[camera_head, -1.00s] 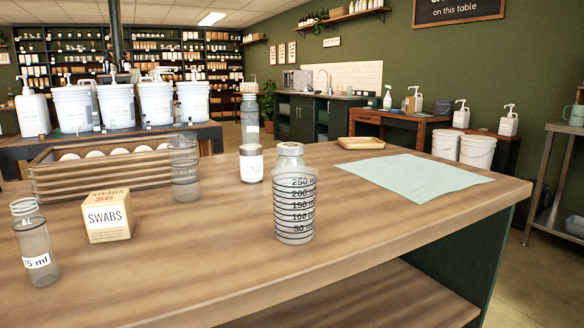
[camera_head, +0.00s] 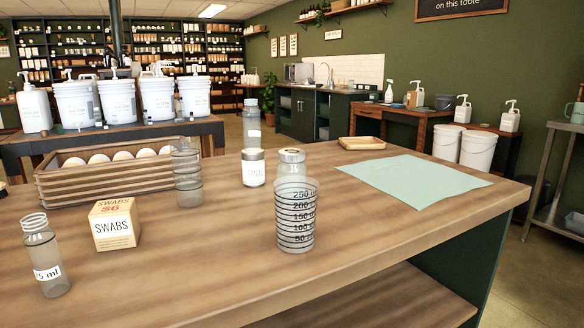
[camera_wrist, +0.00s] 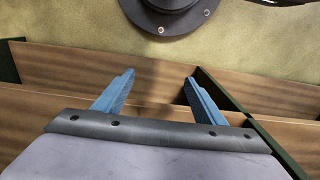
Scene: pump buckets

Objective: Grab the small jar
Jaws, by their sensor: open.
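A small white jar with a metal lid and a label (camera_head: 253,167) stands upright near the middle of the wooden table in the head view. A clear jar with a metal lid (camera_head: 292,157) stands right of it, its lower part hidden behind a clear graduated beaker (camera_head: 295,228). My gripper (camera_wrist: 160,76) is in the wrist view, its two blue fingers apart with nothing between them. It points at a floor and wooden shelf boards; no jar shows there. My gripper is not in the head view, so its distance from the jars cannot be told.
The wooden table (camera_head: 200,285) also holds a swabs box (camera_head: 115,224), clear bottles (camera_head: 46,258) (camera_head: 188,175) (camera_head: 251,124), a slatted crate (camera_head: 110,183), a small wooden tray (camera_head: 362,143) and a green cloth (camera_head: 415,181). The front middle is clear.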

